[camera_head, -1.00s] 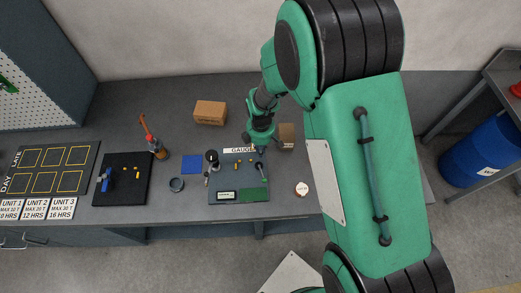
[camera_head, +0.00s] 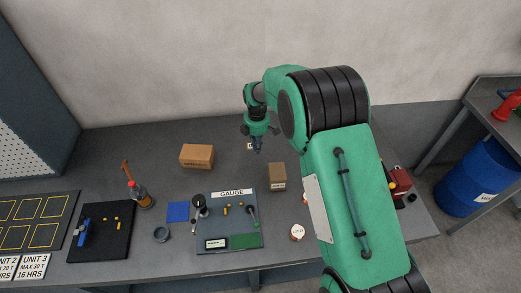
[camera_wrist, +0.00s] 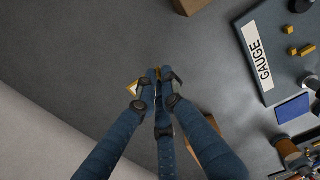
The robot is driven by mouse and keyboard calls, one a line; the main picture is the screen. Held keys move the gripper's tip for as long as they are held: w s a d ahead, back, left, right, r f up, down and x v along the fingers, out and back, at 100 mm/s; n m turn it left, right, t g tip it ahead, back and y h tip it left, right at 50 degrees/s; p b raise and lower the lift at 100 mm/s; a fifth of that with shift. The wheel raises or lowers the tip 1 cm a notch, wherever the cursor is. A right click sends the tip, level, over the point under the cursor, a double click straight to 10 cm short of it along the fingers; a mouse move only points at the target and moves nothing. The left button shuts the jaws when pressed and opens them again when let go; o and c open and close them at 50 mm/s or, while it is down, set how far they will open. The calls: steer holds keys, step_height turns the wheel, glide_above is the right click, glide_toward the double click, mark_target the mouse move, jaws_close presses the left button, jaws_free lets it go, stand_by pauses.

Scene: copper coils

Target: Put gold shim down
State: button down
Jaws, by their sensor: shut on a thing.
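My gripper (camera_head: 258,151) hangs over the back of the grey bench, behind the gauge board and near the wall. In the wrist view my gripper (camera_wrist: 157,76) is shut, with a small gold sliver, the gold shim (camera_wrist: 158,71), at its fingertips. Most of the shim is hidden by the fingers, and it is too small to make out in the head view. A small white tag with a yellow edge (camera_wrist: 132,88) shows beside the fingertips; part of it is covered.
The gauge board (camera_head: 228,246) carries several small gold pieces, a dial stand and a green pad. Cardboard boxes stand at the back left (camera_head: 197,156) and just in front of my gripper (camera_head: 278,178). A bottle (camera_head: 143,199) stands left.

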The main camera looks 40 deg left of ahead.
steer(key=w+a+r+b, duration=0.2)
steer(key=w+r, duration=0.1)
steer(key=w, duration=0.5)
steer(key=shift+w+n, duration=0.35)
steer(key=shift+n, duration=0.05)
steer(key=shift+a+f, duration=0.1)
steer(key=b, duration=0.1)
glide_above(265, 149)
steer(key=shift+f, duration=3.05)
steer(key=shift+f, duration=1.9)
steer(key=shift+f+b, duration=0.1)
steer(key=shift+b, duration=0.2)
steer(key=c, duration=1.9)
jaws_free()
